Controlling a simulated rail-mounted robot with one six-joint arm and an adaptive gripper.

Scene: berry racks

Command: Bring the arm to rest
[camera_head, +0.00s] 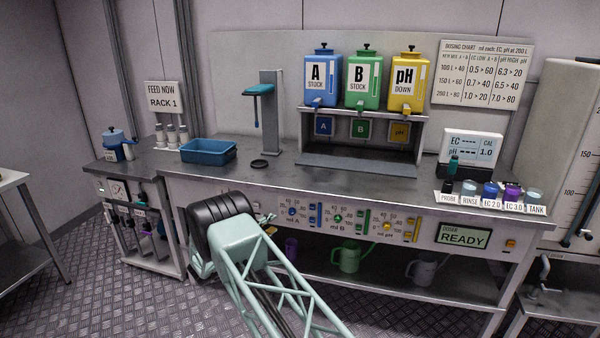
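My arm (275,285) reaches up from the bottom of the view as a pale green lattice link. It ends at a black ribbed joint (222,208) in front of the bench's left part. The joint and link hide part of the bench front. My gripper cannot be made out; it is out of sight past or behind the joint, so what it holds does not show.
The steel bench (350,182) bears a blue tray (208,152), a teal-topped stand (270,110) and blue, green and yellow dosing tanks (363,80). Several small cups and a meter (471,147) stand at right. A left cart (135,225) adjoins the bench. Floor (110,300) is clear at lower left.

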